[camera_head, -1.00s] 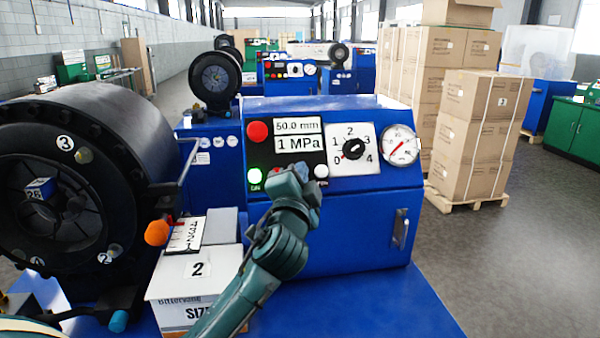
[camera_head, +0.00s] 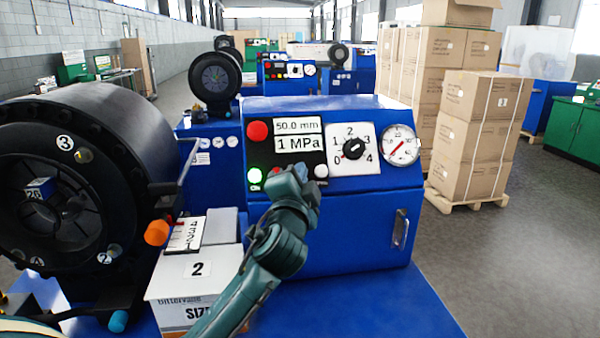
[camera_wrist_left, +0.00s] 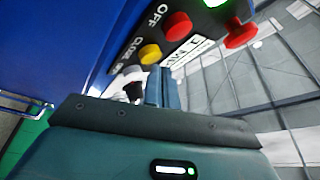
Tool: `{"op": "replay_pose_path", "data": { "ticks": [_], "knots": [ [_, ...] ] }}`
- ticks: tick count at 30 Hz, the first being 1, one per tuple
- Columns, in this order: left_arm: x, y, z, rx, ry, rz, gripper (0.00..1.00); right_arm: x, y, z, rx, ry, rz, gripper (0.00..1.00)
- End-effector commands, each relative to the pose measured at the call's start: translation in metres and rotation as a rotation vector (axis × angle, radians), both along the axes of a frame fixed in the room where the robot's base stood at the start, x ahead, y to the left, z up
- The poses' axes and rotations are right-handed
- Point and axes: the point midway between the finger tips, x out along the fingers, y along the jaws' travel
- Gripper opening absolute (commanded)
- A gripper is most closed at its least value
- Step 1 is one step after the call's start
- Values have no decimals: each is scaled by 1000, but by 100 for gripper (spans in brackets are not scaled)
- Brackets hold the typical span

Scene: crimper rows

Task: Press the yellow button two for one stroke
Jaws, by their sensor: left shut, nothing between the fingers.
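The blue crimper console (camera_head: 350,235) stands in the middle of the head view. In the left wrist view a yellow button (camera_wrist_left: 150,54) shows just beyond the shut fingers (camera_wrist_left: 160,84), below a red button (camera_wrist_left: 177,26). I cannot tell whether the fingers touch anything. My right gripper is not in view.
The black round crimping head (camera_head: 130,135) and an orange knob (camera_head: 157,232) are at left. The display (camera_head: 297,143) reads 50.0 mm and 1 MPa. Cartons (camera_head: 475,140) stand on a pallet at right, beside free floor.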

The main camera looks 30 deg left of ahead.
Motion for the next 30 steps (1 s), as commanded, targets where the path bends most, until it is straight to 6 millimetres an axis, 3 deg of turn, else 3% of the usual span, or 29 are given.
{"op": "replay_pose_path", "data": {
  "ticks": [30],
  "knots": [
    [7,5,-5,0,0,0,0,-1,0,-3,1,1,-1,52]
  ]
}}
